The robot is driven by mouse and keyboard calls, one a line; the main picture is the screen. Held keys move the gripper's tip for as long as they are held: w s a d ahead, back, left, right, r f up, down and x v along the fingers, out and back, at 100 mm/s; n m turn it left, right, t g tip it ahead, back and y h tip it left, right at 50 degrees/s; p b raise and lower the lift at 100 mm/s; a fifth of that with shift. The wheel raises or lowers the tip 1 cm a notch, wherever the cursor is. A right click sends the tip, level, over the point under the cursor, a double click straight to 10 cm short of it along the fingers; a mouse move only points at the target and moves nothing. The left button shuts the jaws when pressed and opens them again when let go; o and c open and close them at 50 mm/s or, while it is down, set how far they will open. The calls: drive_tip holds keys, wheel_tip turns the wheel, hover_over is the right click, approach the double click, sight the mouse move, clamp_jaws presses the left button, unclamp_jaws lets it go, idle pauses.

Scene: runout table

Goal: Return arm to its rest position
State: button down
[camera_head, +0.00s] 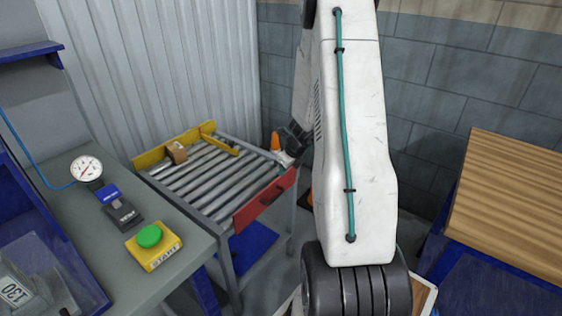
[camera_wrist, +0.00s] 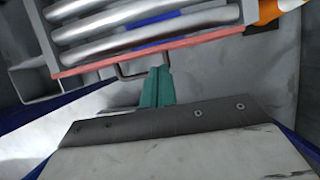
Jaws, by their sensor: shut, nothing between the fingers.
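My arm, white with a teal cable, stands in front of the camera in the head view and hides part of the room behind it. Its dark wrist shows to the left of the arm, near the right end of the roller table (camera_head: 231,144). My gripper (camera_wrist: 158,72) shows in the wrist view as two teal fingers pressed together, with nothing between them. Beyond the fingertips is the red bar (camera_head: 250,213) on the table's front edge, with its dark handle (camera_wrist: 126,72). I cannot tell whether the fingers touch the handle.
A small brown box (camera_head: 177,152) lies by the yellow guide at the table's back. An orange cone (camera_head: 276,141) is beside the table. At left are a green START button (camera_head: 149,236) and a gauge (camera_head: 86,169). A wooden bench top (camera_head: 510,200) is at right.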

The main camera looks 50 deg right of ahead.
drive_tip(key=r, duration=0.2)
drive_tip(key=w+r, duration=0.1)
drive_tip(key=shift+r, duration=0.35)
drive_tip(key=shift+a, duration=0.15)
drive_tip(key=s+a+r+n+g+y, duration=0.1)
drive_tip(key=s+a+r+n, duration=0.25)
drive_tip(key=a+n, duration=0.35)
drive_tip(key=s+a+r+n+g+y, duration=0.1)
drive_tip(key=s+a+r+n+g, duration=0.15)
drive_tip(key=a+r+n, duration=0.35)
drive_tip(key=s+a+r+n+g+y, duration=0.1)
drive_tip(key=s+a+r+n, duration=0.3)
drive_tip(key=a+n, duration=0.4)
drive_tip(key=s+a+r+n+t+h, duration=0.1)
drive_tip(key=s+a+r+n+h, duration=0.2)
drive_tip(key=s+a+r+n, duration=0.9)
drive_tip(key=s+a+n, duration=0.1)
drive_tip(key=s+n, duration=0.1)
drive_tip(key=s, duration=0.1)
drive_tip(key=shift+a+r, duration=0.25)
drive_tip(key=shift+a, duration=0.1)
